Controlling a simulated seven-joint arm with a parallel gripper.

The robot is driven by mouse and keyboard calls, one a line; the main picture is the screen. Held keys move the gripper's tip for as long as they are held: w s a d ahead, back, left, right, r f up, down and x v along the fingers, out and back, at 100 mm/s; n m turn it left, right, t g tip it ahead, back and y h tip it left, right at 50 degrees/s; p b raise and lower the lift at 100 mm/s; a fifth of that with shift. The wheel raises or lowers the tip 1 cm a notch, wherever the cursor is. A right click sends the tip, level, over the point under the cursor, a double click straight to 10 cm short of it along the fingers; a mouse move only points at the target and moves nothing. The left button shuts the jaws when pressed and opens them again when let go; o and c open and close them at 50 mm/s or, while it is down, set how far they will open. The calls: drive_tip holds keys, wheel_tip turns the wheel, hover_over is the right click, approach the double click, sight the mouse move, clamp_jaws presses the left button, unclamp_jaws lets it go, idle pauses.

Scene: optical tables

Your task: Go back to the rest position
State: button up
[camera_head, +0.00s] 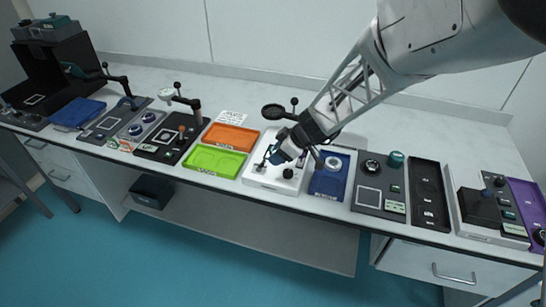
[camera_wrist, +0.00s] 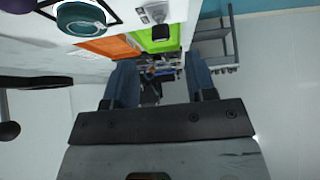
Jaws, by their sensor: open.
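My gripper (camera_head: 279,157) is above the white station (camera_head: 268,178) near the middle of the bench in the head view. In the wrist view my gripper (camera_wrist: 163,88) shows its two blue-grey fingers spread apart, with no object seen between them. The fingers point along the bench toward the left part of the row. Part of the white station lies hidden behind the gripper and arm in the head view.
An orange tray (camera_head: 231,137) and a green tray (camera_head: 214,161) lie left of my gripper, a blue tray (camera_head: 329,184) right of it. A round black part on a stand (camera_head: 274,111) rises close behind. Several panels line the bench (camera_head: 305,213); the wall is behind.

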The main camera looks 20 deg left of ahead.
drive_tip(key=shift+d+r, duration=0.3)
drive_tip(key=shift+r, duration=0.1)
idle(0.3)
drive_tip(key=s+d+r+m+t+h, duration=0.1)
drive_tip(key=s+d+r+m, duration=0.35)
drive_tip(key=d+r, duration=0.35)
drive_tip(key=s+d+r+m+h, duration=0.25)
drive_tip(key=s+d+r, duration=0.25)
drive_tip(key=d, duration=0.6)
drive_tip(key=s+d+r+m+h, duration=0.2)
drive_tip(key=s+d+m, duration=0.3)
drive_tip(key=s+d, duration=0.4)
drive_tip(key=s+d+r+m+t+h, duration=0.1)
drive_tip(key=s+d+r+m+h, duration=0.1)
drive_tip(key=s+d+r+m, duration=0.2)
drive_tip(key=s+d+m, duration=0.2)
drive_tip(key=s+d, duration=0.2)
drive_tip(key=d, duration=0.1)
drive_tip(key=shift+s+t, duration=0.3)
drive_tip(key=shift+s, duration=0.1)
